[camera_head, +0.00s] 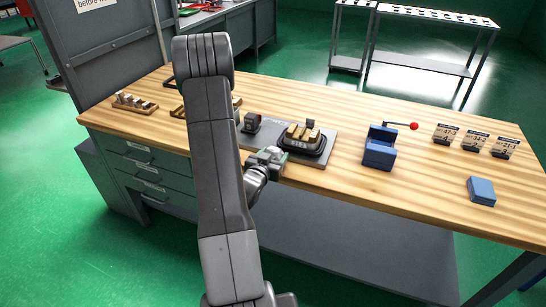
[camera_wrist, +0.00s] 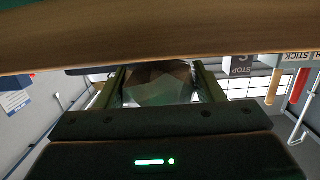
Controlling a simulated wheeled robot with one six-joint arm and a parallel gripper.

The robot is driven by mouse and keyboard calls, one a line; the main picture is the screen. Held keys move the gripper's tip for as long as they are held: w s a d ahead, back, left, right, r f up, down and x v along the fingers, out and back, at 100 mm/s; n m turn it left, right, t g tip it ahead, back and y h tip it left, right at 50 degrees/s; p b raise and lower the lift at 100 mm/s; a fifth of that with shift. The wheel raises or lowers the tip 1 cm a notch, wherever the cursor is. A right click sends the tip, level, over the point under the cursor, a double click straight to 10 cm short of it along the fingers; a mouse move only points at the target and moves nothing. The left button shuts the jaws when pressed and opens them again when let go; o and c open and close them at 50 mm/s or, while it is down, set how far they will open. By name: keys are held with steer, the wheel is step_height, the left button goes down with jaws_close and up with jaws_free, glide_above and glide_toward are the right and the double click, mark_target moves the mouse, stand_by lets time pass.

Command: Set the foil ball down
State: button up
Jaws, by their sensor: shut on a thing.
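The foil ball (camera_wrist: 158,88) is a faceted, dull grey lump between the two fingers of my gripper (camera_wrist: 160,80) in the wrist view. My gripper is shut on it. In the head view my gripper (camera_head: 268,157) is at the near edge of the wooden bench (camera_head: 340,105), just in front of a grey mat (camera_head: 316,161). I cannot make out the ball there. A dark tray (camera_head: 304,149) with several tan blocks stands on the mat, to the right of and beyond my gripper.
A blue device (camera_head: 379,150) with a red-knobbed lever stands right of the mat. Several label cards (camera_head: 475,141) and a blue box (camera_head: 481,191) are further right. A wooden block rack (camera_head: 134,103) stands far left. Bare bench lies between the mat and the blue device.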

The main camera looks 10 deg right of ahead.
steer(key=shift+f, duration=0.15)
steer(key=o, duration=1)
steer(key=shift+r, duration=0.2)
